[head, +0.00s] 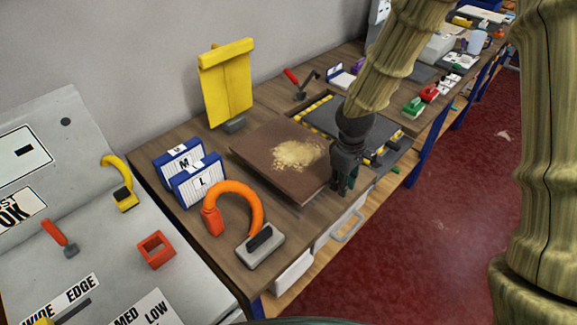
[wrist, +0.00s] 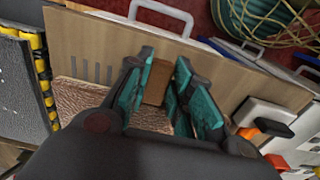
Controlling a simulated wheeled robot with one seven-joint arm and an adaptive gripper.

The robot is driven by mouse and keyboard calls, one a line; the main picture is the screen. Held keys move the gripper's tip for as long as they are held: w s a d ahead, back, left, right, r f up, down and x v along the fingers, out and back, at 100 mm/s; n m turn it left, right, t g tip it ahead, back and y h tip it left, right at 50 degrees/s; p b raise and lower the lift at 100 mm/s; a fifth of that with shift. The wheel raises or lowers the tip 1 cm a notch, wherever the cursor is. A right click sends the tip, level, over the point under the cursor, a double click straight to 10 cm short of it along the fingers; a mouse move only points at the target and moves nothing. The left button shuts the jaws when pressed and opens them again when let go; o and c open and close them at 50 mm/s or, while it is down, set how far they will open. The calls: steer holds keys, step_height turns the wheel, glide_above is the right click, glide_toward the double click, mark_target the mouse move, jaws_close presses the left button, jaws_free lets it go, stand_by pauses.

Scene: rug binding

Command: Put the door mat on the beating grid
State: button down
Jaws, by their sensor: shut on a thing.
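The door mat (head: 265,160) is a brown square with a pale tan patch of dust or grit, in the middle of the wooden bench in the head view. My gripper (head: 343,186) is at its right edge, pointing down and shut on it. In the wrist view the fingers (wrist: 160,98) are on either side of a brown edge, and the textured mat (wrist: 82,93) shows at their left. I cannot tell whether the mat is clear of the bench. A dark slab with yellow-black striped edges, seemingly the beating grid (head: 318,108), lies behind the mat, partly hidden by my arm.
Blue-framed cards M (head: 180,160) and L (head: 199,184), and an orange hooked tool (head: 238,192), stand left of and in front of the mat. A yellow panel (head: 228,85) stands behind. Drawer handles (head: 348,229) stick out at the bench front.

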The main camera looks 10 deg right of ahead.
mark_target(326, 170)
steer(key=w+a+r, duration=0.1)
steer(key=w, duration=0.1)
steer(key=w+a+r, duration=0.1)
steer(key=w, duration=0.1)
steer(key=w+a, duration=0.1)
steer(key=shift+w+r, duration=0.4)
step_height(326, 170, down, 5)
steer(key=shift+w+a+r+p, duration=0.1)
steer(key=shift+r+p, duration=0.05)
steer(key=shift+p, duration=0.5)
steer(key=shift+f+p, duration=0.7)
steer(key=shift+f, duration=1.8)
steer(key=c, duration=1.3)
jaws_free()
steer(key=shift+f, duration=0.1)
steer(key=shift+o, duration=0.2)
steer(key=shift+r+b, duration=1.85)
steer(key=shift+r, duration=4.25)
